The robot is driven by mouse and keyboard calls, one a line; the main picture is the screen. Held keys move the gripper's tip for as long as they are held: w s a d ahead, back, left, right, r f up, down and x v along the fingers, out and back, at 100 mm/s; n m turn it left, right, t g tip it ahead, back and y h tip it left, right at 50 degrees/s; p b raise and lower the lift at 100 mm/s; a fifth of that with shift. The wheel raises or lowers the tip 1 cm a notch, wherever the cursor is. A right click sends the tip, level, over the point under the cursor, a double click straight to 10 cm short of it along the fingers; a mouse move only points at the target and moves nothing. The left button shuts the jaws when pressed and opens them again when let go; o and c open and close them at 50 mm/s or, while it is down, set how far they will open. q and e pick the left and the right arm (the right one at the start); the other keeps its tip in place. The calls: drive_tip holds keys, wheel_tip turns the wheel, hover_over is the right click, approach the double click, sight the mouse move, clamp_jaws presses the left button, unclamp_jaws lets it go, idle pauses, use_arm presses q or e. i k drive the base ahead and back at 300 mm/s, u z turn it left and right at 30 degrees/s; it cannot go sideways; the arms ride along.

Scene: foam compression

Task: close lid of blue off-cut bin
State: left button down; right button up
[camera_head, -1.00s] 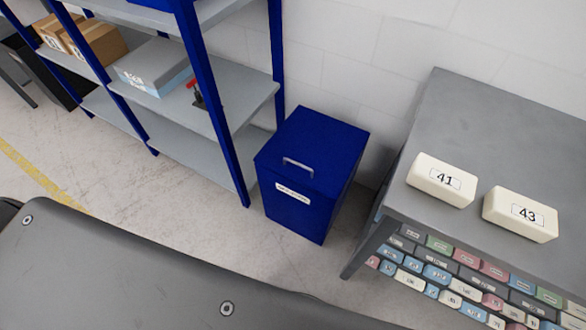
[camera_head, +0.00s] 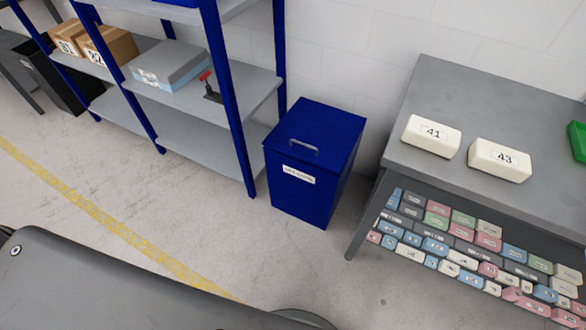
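The blue off-cut bin (camera_head: 305,200) stands on the floor against the wall, between the blue-framed shelving and the grey table. Its blue lid (camera_head: 318,130) lies flat over the top and looks shut. A metal handle (camera_head: 303,146) sits near the lid's front edge. A white label (camera_head: 298,175) is on the bin's front; its text is too small to read. Neither of my grippers shows in the view.
Blue-framed shelving (camera_head: 193,125) stands left of the bin, with boxes on it. A grey table (camera_head: 400,85) stands to the right, carrying foam blocks marked 41 (camera_head: 431,136) and 43 (camera_head: 499,160), with several coloured blocks below. The floor before the bin is clear.

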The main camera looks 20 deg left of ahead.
sight(324, 137)
drive_tip(key=k, duration=0.7)
drive_tip(key=z, duration=0.75)
drive_tip(key=i, duration=1.25)
drive_tip(key=u, duration=0.35)
